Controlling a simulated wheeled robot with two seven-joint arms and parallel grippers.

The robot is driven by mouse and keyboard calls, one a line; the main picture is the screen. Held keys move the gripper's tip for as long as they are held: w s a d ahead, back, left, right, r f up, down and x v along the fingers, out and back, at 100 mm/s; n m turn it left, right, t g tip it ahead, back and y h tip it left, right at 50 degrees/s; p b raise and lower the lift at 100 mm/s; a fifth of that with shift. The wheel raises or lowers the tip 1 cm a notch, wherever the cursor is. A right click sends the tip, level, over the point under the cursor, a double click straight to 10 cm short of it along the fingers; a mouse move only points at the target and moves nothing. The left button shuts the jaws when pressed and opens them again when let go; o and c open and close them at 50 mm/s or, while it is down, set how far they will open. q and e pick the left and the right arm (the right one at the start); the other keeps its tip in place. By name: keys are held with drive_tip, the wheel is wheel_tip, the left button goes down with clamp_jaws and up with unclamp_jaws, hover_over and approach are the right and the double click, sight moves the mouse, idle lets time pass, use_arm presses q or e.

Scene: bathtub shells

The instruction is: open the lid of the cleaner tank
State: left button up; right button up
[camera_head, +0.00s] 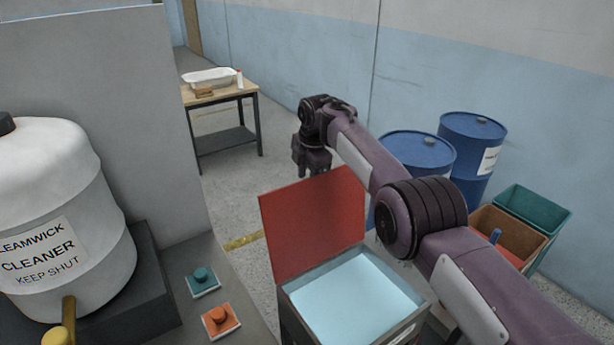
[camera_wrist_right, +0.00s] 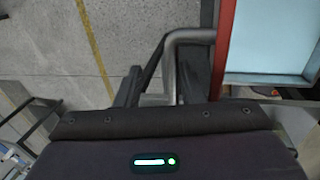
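A box-shaped tank (camera_head: 290,308) with a pale blue inside stands at the bottom middle of the head view. Its red lid (camera_head: 312,222) stands raised, roughly upright; its edge shows in the right wrist view (camera_wrist_right: 224,45). My right gripper (camera_head: 312,165) is beyond the lid's top edge. In the right wrist view, a grey bar handle (camera_wrist_right: 172,62) beside the lid lies between the two dark fingers of this gripper (camera_wrist_right: 158,88). The fingers look apart, with a gap on the handle's left. A white tank (camera_head: 45,180) labelled "cleaner, keep shut" stands at left. My left gripper is out of view.
A teal button (camera_head: 201,276) and an orange button (camera_head: 219,318) sit on the grey counter at left. Blue drums (camera_head: 472,150) and open bins (camera_head: 533,212) stand at right. A small table (camera_head: 222,95) with a white tub stands at the back. Floor between is clear.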

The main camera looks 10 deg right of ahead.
drive_tip(key=r, duration=0.2)
drive_tip(key=s+r+b, duration=0.1)
drive_tip(key=r, duration=0.4)
drive_tip(key=shift+s+d+r, duration=0.2)
drive_tip(key=shift+r, duration=0.1)
